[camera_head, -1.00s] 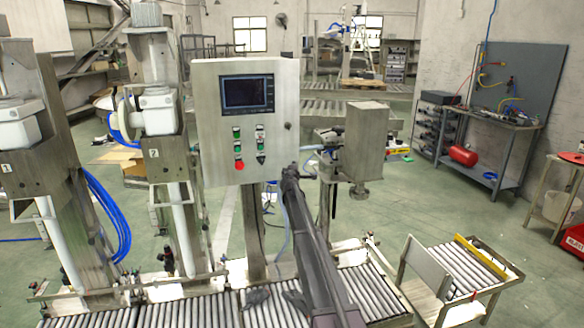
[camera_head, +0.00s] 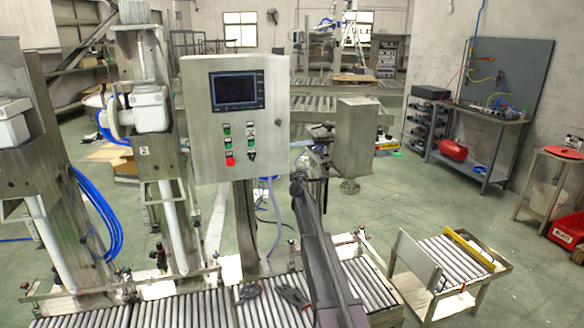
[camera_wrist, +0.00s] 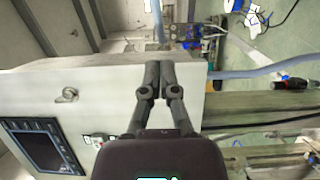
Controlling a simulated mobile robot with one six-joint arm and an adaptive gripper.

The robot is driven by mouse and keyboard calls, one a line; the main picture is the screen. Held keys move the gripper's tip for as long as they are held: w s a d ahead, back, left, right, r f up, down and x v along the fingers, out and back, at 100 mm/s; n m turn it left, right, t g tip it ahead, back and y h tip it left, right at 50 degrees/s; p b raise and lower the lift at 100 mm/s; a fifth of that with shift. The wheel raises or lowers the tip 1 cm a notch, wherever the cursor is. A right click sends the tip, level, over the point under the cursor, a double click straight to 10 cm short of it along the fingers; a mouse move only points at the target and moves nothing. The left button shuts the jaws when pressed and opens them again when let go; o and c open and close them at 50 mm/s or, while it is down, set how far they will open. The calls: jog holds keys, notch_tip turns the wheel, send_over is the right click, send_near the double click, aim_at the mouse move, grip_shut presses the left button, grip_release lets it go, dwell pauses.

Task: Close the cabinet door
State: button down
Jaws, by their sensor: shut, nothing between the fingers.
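The cabinet (camera_head: 235,115) is a pale metal control box on a post, left of centre in the head view. Its front door has a dark screen and several small buttons, with a red one at the bottom. The wrist view shows the door face (camera_wrist: 90,95) with a lock knob and part of the screen. I cannot tell how far the door stands open. My gripper (camera_wrist: 152,68) is shut and empty, its fingertips overlapping the panel near its edge; contact is unclear. In the head view my arm reaches up to just below the box's lower right corner.
A roller conveyor (camera_head: 190,310) runs along the front, with dark gloves (camera_head: 292,297) on it. A grey metal box (camera_head: 355,138) stands right of the cabinet. A small roller cart (camera_head: 450,262) is at lower right. Green floor is open between it and the workbench (camera_head: 480,125).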

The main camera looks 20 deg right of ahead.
jog(key=shift+s+d, duration=1.15)
jog(key=s+a+f+m+g, duration=0.3)
jog(key=s+a+f+m, duration=0.1)
jog(key=s, duration=0.5)
jog(key=s+a+f+m+g, duration=0.3)
jog(key=s+f+m+g, duration=0.1)
jog(key=s, duration=0.6)
jog(key=s+a+f+m+g, duration=0.3)
jog(key=s+a+f+m, duration=0.1)
jog(key=s, duration=0.5)
jog(key=s+a+f+g+y, duration=0.3)
jog(key=s+a, duration=0.5)
jog(key=s, duration=0.3)
jog(key=s+a+f+m+g+y, duration=0.1)
jog(key=s+a+f+g+y, duration=0.2)
jog(key=s+a, duration=0.5)
jog(key=s+y, duration=0.1)
jog(key=s, duration=0.3)
jog(key=shift+a+g+p, duration=0.15)
jog(key=shift+g+p, duration=0.15)
jog(key=shift+p, duration=0.1)
